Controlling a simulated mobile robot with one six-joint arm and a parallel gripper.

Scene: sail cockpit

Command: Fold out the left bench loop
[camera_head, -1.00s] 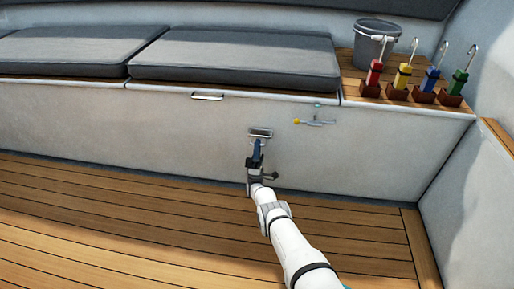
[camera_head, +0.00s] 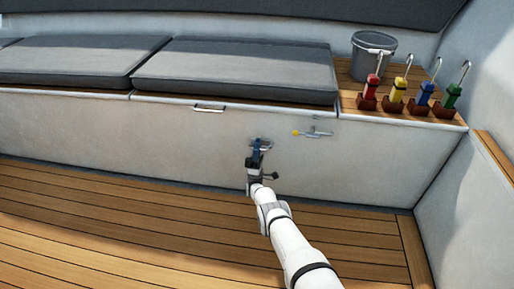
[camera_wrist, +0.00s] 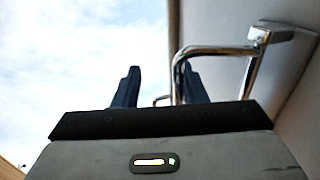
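A metal loop (camera_head: 267,144) is on the pale bench front, below the right-hand cushion. My gripper (camera_head: 257,146) is at this loop in the head view and covers part of it. In the wrist view, the chrome loop (camera_wrist: 222,50) stands out from the bench wall and bends down by the right finger. My gripper (camera_wrist: 158,88) is open there, with a gap between its two dark fingers. Part of the bar shows low between the fingers. I cannot tell whether the loop touches the right finger. A second metal handle (camera_head: 208,108) sits higher and left, under the cushion edge.
A small lever with a yellow knob (camera_head: 312,132) is on the bench front, right of the loop. A grey bucket (camera_head: 372,58) and several coloured handles in brown holders stand on the wooden top at right. The plank floor (camera_head: 110,225) is clear.

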